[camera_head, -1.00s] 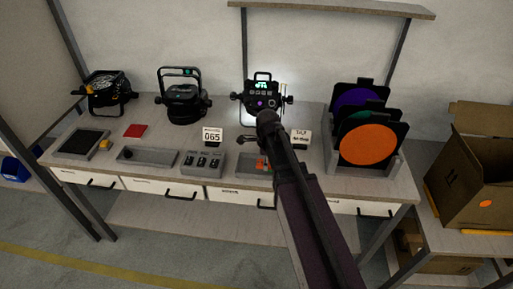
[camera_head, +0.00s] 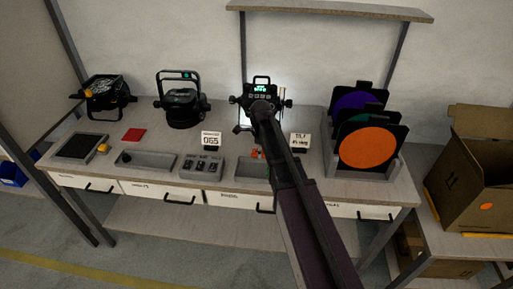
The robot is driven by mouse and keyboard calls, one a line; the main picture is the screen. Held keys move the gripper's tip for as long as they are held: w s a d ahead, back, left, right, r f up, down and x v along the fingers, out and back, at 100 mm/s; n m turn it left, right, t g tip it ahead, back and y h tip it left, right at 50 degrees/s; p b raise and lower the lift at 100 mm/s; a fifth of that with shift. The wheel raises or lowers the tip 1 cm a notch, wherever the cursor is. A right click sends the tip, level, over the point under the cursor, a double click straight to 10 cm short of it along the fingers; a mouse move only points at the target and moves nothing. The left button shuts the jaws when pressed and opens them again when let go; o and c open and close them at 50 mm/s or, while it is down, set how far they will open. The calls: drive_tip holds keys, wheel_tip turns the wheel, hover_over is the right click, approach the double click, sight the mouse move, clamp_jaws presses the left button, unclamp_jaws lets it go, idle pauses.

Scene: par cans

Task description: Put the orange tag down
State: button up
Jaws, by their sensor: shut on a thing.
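My gripper (camera_head: 262,112) is at the far end of my arm, in front of the middle par can (camera_head: 262,88), which has a lit green display. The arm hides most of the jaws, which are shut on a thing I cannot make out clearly. Small orange patches (camera_head: 255,153) show at the arm's left edge, by the back of a shallow grey tray (camera_head: 250,170). I cannot tell whether these are the orange tag in my jaws or tags in the tray.
Two more par cans, left (camera_head: 105,97) and centre-left (camera_head: 181,100), stand along the back of the bench. A card reading 065 (camera_head: 211,140) and another card (camera_head: 300,142) stand upright. A rack (camera_head: 385,164) at right holds round colour filters. An open carton (camera_head: 470,170) is farther right.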

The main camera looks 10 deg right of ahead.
drive_tip(key=w, duration=0.6)
drive_tip(key=shift+w+a+f, duration=0.1)
drive_tip(key=shift+a+f, duration=0.05)
drive_tip(key=shift+f, duration=0.15)
drive_tip(key=shift+w, duration=0.25)
drive_tip(key=shift+w+f+b, duration=0.4)
drive_tip(key=shift+f+b, duration=0.1)
drive_tip(key=shift+b, duration=0.2)
drive_tip(key=shift+f+b, duration=1.35)
drive_tip(key=shift+f, duration=0.15)
drive_tip(key=o, duration=0.9)
drive_tip(key=shift+o, duration=0.2)
